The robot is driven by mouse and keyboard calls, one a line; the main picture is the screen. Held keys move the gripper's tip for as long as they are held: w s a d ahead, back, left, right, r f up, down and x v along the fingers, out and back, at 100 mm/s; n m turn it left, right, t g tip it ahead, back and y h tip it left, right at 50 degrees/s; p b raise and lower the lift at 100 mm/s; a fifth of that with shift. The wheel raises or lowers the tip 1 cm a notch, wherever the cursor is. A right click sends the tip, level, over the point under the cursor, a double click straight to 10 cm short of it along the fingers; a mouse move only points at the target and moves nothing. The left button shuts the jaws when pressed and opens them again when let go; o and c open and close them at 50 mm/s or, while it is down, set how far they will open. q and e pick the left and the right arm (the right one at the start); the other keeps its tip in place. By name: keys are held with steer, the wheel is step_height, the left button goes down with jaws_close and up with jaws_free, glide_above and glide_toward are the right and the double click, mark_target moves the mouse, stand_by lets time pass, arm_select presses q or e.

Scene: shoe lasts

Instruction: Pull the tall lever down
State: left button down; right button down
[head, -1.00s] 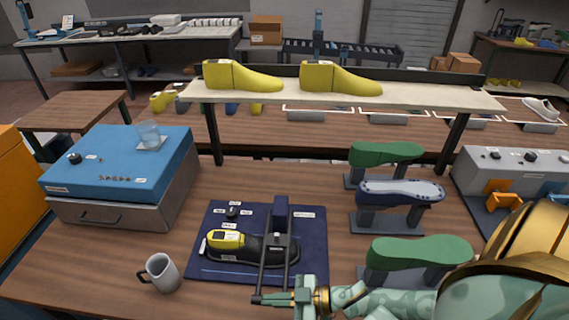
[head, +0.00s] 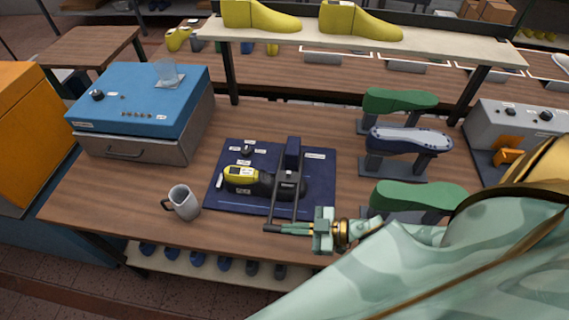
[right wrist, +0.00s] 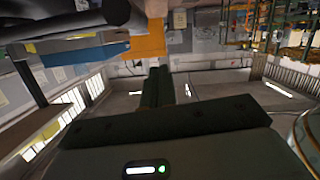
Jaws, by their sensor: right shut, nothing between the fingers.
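The tall lever (head: 272,210) is a pair of dark parallel bars on a black press with a dark blue post (head: 292,153). The bars run toward the table's front edge and end in a black cross handle (head: 270,228). A yellow and black shoe last (head: 245,180) lies in the press on a navy mat (head: 228,204). My right gripper (head: 284,229) is shut, its fingertips at the right end of the handle. Whether they touch it I cannot tell. In the right wrist view its dark fingers (right wrist: 158,87) are together with nothing between them. My left gripper is out of view.
A grey mug (head: 184,203) stands left of the mat. A blue-topped box (head: 140,100) with a glass sits at the left. Green and navy lasts (head: 408,140) on stands are to the right. A shelf with yellow lasts (head: 360,24) spans the back.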

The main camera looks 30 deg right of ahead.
steer(key=v, duration=0.7)
steer(key=shift+d, duration=0.3)
steer(key=shift+w, duration=0.15)
